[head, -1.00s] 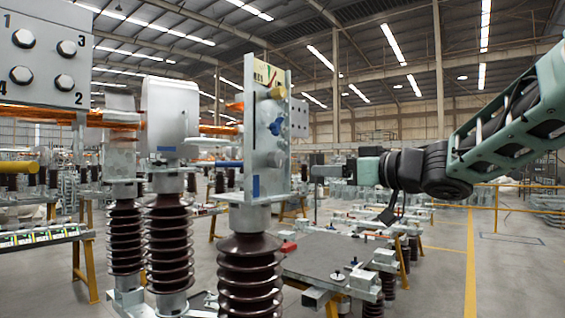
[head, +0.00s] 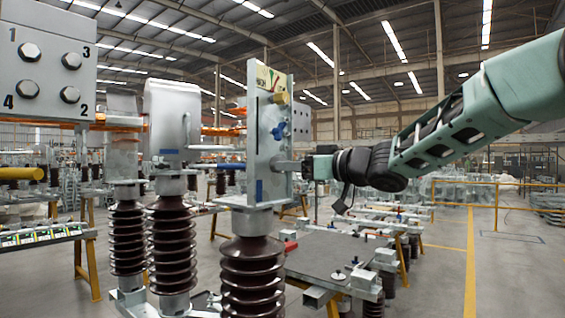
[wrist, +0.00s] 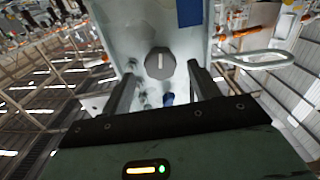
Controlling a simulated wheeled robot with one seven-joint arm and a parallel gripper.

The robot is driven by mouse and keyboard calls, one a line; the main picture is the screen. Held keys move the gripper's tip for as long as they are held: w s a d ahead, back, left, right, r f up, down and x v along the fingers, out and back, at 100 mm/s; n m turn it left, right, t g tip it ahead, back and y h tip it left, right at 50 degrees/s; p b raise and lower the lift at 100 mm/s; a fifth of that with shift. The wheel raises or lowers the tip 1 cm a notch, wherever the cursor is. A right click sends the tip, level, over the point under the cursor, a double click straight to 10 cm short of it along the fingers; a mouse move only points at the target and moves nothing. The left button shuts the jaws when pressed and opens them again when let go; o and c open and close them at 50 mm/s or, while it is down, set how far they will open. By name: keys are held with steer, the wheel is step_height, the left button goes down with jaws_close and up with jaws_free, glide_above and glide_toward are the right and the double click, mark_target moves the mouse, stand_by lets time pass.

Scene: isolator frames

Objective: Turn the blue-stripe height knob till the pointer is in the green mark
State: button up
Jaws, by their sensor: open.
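The upright grey plate (head: 265,150) stands on a brown insulator. It has a blue label (head: 259,188) low on its edge side, and a blue patch (wrist: 190,12) also shows in the wrist view. A dark grey knob with a white line (wrist: 160,63) sits on the plate between my fingers in the wrist view. My gripper (wrist: 163,72) is open, with a finger on each side of the knob and gaps showing. In the head view my gripper (head: 285,167) is at the plate's right face and hides this knob. The scale (head: 268,78) is at the plate's top; its pointer reading is too small to tell.
A yellow knob (head: 281,98) and a blue knob (head: 279,131) project from the plate above my gripper. A metal loop (wrist: 265,60) lies right of the fingers in the wrist view. A grey worktable (head: 335,255) with parts stands below; open floor lies to the right.

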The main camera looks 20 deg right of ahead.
steer(key=shift+x, duration=2.1)
steer(key=shift+c, duration=0.3)
steer(key=c, duration=0.9)
